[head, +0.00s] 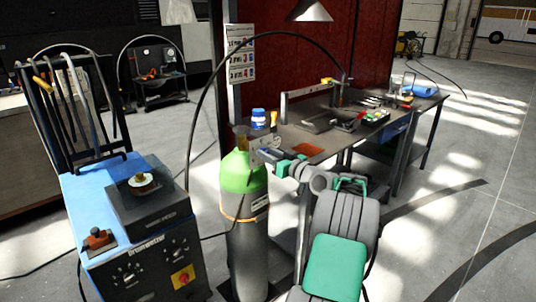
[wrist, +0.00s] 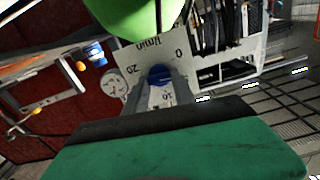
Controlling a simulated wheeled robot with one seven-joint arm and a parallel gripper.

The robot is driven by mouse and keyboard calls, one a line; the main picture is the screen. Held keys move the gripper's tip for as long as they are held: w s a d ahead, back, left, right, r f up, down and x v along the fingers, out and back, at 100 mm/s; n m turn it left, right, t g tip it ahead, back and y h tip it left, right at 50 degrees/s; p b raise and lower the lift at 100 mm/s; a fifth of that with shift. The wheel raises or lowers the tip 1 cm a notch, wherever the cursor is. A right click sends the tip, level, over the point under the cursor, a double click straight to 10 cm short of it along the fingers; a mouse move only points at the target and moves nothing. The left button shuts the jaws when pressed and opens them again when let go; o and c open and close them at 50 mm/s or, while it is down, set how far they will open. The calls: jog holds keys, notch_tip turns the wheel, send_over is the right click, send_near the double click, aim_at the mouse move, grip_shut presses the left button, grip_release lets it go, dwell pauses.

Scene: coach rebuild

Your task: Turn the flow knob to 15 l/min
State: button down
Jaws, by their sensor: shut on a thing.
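The gas cylinder (head: 245,235) with a green shoulder stands upright left of my arm in the head view. A pale flow plate (head: 256,151) sits near its top. In the wrist view the plate (wrist: 135,60) shows "l/min", "0", "20" and another number near the fingers that I cannot read surely. The blue flow knob (wrist: 159,71) is between the fingertips of my gripper (wrist: 160,84), which is shut on it. The fingers hide much of the knob, and I cannot see where its pointer stands. In the head view my gripper (head: 272,158) reaches the plate from the right.
A round gauge (wrist: 113,84) is beside the plate in the wrist view. The blue welding machine (head: 135,225) stands left of the cylinder, and a workbench (head: 310,140) with tools stands behind. A black hose (head: 212,62) arches over the cylinder. The floor at right is clear.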

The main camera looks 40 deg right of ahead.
jog(key=shift+d+f+m+p, duration=0.15)
jog(key=shift+m+p, duration=3.25)
jog(key=shift+m, duration=3.8)
jog(key=shift+a+f+m+p, duration=0.15)
jog(key=shift+m+p, duration=3.2)
jog(key=shift+m, duration=3.85)
jog(key=shift+d+f, duration=0.1)
jog(key=c, duration=1)
grip_release()
jog(key=shift+c, duration=0.2)
